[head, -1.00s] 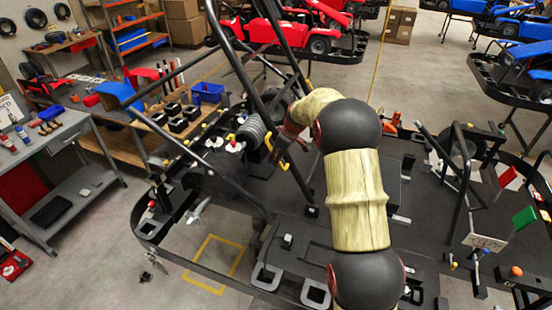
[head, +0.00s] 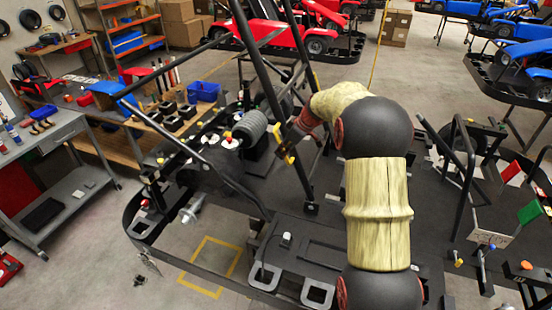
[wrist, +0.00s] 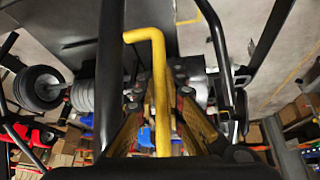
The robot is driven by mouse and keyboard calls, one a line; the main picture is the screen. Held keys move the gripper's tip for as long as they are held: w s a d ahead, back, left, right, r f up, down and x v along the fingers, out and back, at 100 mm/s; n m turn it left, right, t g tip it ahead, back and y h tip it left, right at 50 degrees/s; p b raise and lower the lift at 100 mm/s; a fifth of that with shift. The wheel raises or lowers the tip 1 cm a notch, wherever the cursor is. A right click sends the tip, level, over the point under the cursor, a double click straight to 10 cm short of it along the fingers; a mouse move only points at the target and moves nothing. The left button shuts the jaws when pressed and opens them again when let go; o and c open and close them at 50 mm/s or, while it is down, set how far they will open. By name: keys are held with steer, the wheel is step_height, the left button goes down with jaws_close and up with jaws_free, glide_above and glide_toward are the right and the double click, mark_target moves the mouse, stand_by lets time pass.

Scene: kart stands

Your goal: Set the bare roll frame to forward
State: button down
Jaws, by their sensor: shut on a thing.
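The bare roll frame (head: 266,92) is a black tube frame. It stands tilted on the dark kart chassis, its top leaning left in the head view. A bent yellow handle (head: 287,156) is on it. My gripper (head: 296,130) is at this handle, partly hidden by my wrist. In the wrist view, the yellow handle (wrist: 159,62) runs between the two fingers of my gripper (wrist: 160,97), which are closed around it. The frame's feet are partly hidden by my arm.
A red flag (head: 511,172) and a green flag (head: 528,213) stand at the right side. A grey bench (head: 60,135) and blue bin (head: 203,91) are at left. Dark springs and a steering part (head: 252,127) sit close beside the frame. Red and blue karts stand behind.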

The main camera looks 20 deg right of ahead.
steer(key=s+d+r+t+y+b, duration=0.2)
steer(key=s+d+t+y+b, duration=0.2)
steer(key=s+d+b, duration=1)
steer(key=shift+m+t+b, duration=0.3)
steer(key=shift+t+b, duration=0.2)
steer(key=shift+b, duration=2.4)
steer(key=c, duration=2.1)
jaws_free()
steer(key=shift+s+d, duration=0.15)
steer(key=shift+d, duration=0.05)
steer(key=shift+o, duration=1.3)
steer(key=shift+a, duration=0.1)
steer(key=v, duration=1.2)
steer(key=shift+f, duration=0.2)
